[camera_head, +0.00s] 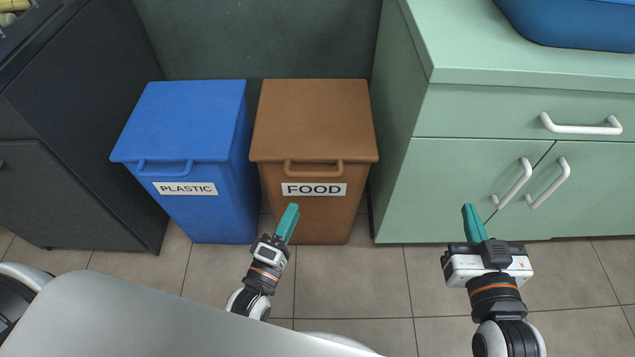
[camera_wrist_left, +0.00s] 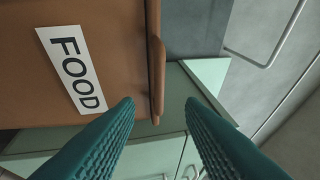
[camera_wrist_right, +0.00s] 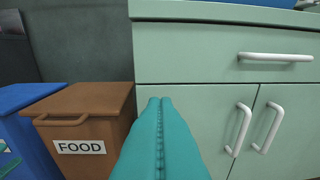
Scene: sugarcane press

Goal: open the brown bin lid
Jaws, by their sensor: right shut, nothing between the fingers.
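The brown bin (camera_head: 322,218) stands on the floor with its brown lid (camera_head: 313,115) closed flat on top. A loop handle (camera_head: 313,168) sticks out from the lid's front edge, above a white FOOD label (camera_head: 314,189). My left gripper (camera_head: 290,222) is in front of the bin, below the label. In the left wrist view its fingers (camera_wrist_left: 160,125) are apart and empty, and the handle (camera_wrist_left: 157,75) shows ahead, near the gap between them. My right gripper (camera_head: 473,222) is shut and empty, in front of the green cabinet. In the right wrist view the brown lid (camera_wrist_right: 85,98) is at left.
A blue PLASTIC bin (camera_head: 205,210) stands beside the brown one on the left. The green cabinet (camera_head: 400,190) with white handles is close on the right. A dark cabinet (camera_head: 70,180) is at far left. Tiled floor (camera_head: 370,275) in front is clear.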

